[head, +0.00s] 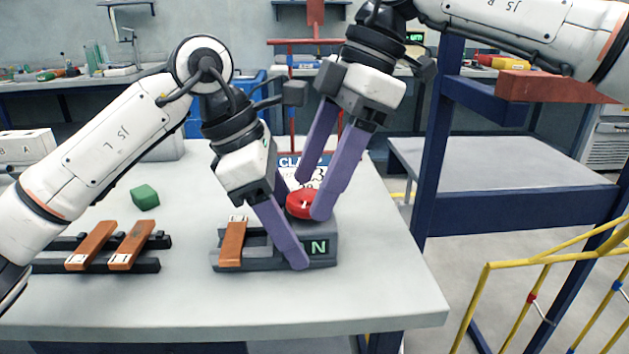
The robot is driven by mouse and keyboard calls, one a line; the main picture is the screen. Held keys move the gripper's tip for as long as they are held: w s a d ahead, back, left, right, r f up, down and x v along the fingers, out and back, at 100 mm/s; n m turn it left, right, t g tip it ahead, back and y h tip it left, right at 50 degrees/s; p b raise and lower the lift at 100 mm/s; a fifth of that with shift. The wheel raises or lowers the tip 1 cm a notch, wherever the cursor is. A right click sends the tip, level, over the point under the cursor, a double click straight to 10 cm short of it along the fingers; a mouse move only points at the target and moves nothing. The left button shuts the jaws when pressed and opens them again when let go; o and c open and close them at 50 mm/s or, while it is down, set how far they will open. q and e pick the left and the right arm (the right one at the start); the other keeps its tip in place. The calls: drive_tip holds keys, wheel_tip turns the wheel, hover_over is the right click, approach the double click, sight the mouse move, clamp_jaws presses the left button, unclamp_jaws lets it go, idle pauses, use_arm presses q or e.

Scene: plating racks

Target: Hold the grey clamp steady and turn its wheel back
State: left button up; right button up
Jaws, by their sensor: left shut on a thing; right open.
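The grey clamp (323,259) stands on the pale table, with a green letter N on its front. Its red wheel (297,206) sits on top. My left gripper (290,232) is the lower one and is shut on the clamp's body, one purple finger down its front; the other finger is mostly hidden. My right gripper (312,198) comes from above with its purple fingers apart, one on each side of the red wheel. I cannot tell whether they touch it.
An orange-brown bar (232,243) lies across the grey rails left of the clamp. A blue post (436,150) stands right of the table. The front table area is clear.

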drive_tip(key=shift+a+f, duration=0.15)
drive_tip(key=shift+f, duration=0.35)
drive_tip(key=c, duration=1.1)
drive_tip(key=shift+o, duration=0.2)
drive_tip(key=shift+w+n+g+h, duration=0.1)
drive_tip(key=shift+n+g+h, duration=0.35)
drive_tip(key=shift+n, duration=1.25)
drive_tip(key=shift+y, duration=0.25)
drive_tip(key=o, duration=1.1)
drive_tip(key=shift+c, duration=0.2)
drive_tip(key=shift+w, duration=0.1)
